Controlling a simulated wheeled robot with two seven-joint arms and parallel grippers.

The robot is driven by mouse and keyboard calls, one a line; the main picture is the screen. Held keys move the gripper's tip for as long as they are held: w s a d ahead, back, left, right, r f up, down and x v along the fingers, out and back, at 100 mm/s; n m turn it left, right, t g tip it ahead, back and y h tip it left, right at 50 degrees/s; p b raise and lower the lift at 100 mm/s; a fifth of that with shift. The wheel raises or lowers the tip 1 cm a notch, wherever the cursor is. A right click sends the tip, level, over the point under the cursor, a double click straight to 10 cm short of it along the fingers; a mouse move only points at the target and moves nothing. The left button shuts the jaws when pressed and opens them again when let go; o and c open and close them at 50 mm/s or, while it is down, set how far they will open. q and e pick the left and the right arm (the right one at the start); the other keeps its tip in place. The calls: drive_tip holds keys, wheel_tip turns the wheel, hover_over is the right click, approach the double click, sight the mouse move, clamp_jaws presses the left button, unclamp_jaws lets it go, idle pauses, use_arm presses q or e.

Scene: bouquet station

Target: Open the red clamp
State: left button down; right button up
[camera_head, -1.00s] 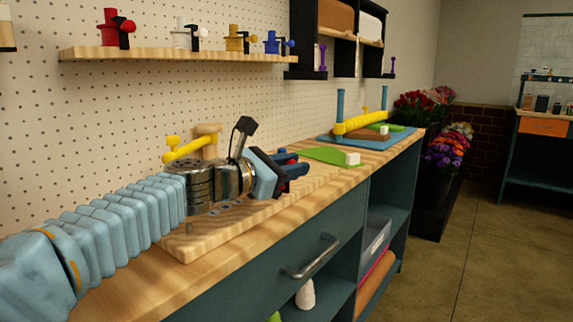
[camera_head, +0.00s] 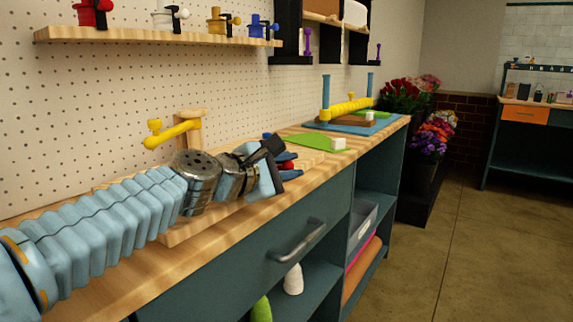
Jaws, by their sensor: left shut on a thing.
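A small red piece (camera_head: 288,165) of the red clamp shows between the fingers of my left gripper (camera_head: 286,168), above the wooden board on the workbench. The rest of the clamp is hidden by the fingers and wrist, so I cannot tell how far open it is. My left gripper is shut on it, with my arm reaching in from the lower left. My right gripper is not in view.
The wooden board (camera_head: 185,232) lies on the workbench top. A yellow-handled wooden post (camera_head: 190,128) stands behind my forearm. A green mat (camera_head: 318,142) with a white block (camera_head: 338,143) lies beyond. A shelf (camera_head: 150,36) above holds several coloured pieces, one red (camera_head: 92,14).

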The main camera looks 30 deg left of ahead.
use_arm(q)
drive_tip(key=shift+f, duration=0.15)
idle(0.3)
drive_tip(key=c, duration=1)
unclamp_jaws()
drive_tip(key=v, duration=1.3)
drive_tip(key=shift+s+a, duration=0.1)
drive_tip(key=shift+s, duration=0.3)
